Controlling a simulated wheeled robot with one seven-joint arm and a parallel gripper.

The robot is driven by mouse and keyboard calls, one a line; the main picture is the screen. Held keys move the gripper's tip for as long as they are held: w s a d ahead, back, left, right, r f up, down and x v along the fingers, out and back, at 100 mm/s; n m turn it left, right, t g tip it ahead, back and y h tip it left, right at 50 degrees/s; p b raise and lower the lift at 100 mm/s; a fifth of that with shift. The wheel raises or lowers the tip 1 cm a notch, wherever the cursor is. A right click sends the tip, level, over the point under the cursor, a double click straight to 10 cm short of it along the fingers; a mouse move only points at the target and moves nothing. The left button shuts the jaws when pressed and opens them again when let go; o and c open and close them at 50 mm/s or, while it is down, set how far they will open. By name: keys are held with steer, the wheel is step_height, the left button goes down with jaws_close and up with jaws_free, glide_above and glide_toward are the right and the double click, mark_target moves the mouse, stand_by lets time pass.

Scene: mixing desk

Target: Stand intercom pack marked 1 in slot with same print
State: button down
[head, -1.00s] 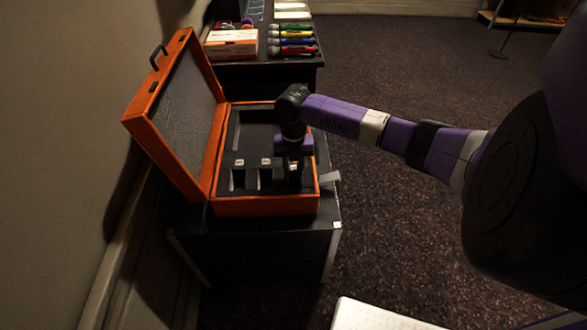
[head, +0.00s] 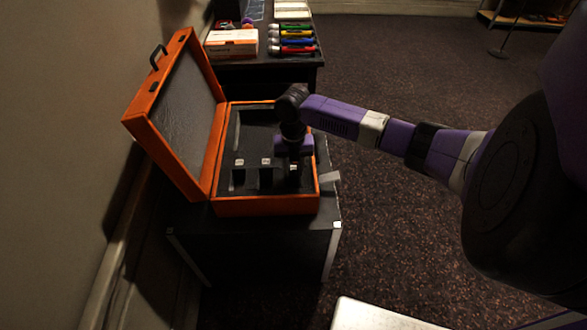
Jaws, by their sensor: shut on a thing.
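An open orange case (head: 265,207) with a black foam insert stands on a black stand. Slots with small white labels, a left one (head: 239,162) and a middle one (head: 266,161), show in the foam's front part. The print on the labels is too small to read. My gripper (head: 294,172) points down over the right part of the foam, beside the middle slot. It is shut on a dark thing, probably the intercom pack, which the fingers and the dark foam mostly hide. I cannot tell how deep the pack sits in the foam.
The case's raised lid (head: 178,110) leans at the left near the wall. The black stand (head: 255,245) reaches little beyond the case. Behind it, a dark desk holds an orange-and-white box (head: 232,43) and several coloured handheld items (head: 292,40). Open carpet lies to the right.

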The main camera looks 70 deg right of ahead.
steer(key=shift+f, duration=0.15)
steer(key=c, duration=1)
jaws_free()
steer(key=shift+o, duration=0.2)
step_height(320, 180, up, 8)
steer(key=shift+f, duration=0.1)
